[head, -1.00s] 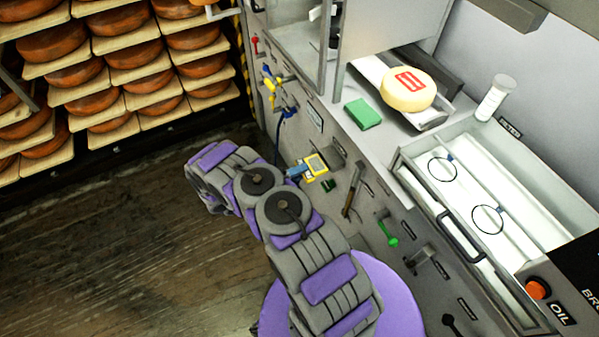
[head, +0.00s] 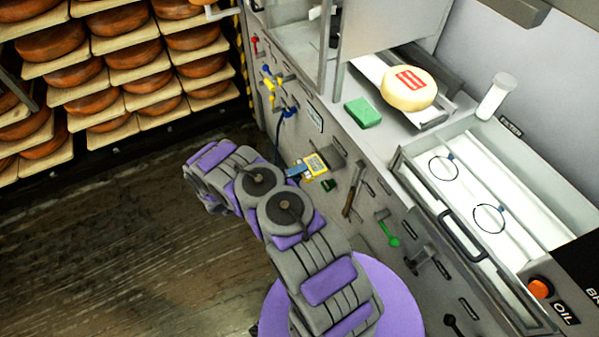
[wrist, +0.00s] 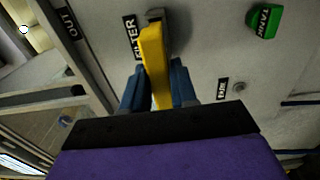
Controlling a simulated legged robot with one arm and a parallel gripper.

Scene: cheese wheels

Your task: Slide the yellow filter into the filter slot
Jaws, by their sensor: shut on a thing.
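The yellow filter (wrist: 154,62) is in my gripper (wrist: 158,88), whose blue fingers are shut on its two sides. In the wrist view it points up and away from me at the panel. Its far end overlaps a grey bracket-like part (wrist: 155,14), probably the filter slot, beside the FILTER label (wrist: 131,38). I cannot tell whether the filter touches the slot or has entered it. In the head view the yellow filter (head: 316,165) is at the panel front, just left of a grey bracket (head: 336,153), with my gripper (head: 298,170) on its left.
A green TANK tag (wrist: 264,20) and a DRAIN label (wrist: 222,88) are on the panel. A green-handled tool (head: 388,232) and a hanging tool (head: 352,192) are to the right. A cheese wheel (head: 407,89) and green block (head: 362,113) sit on the counter above.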

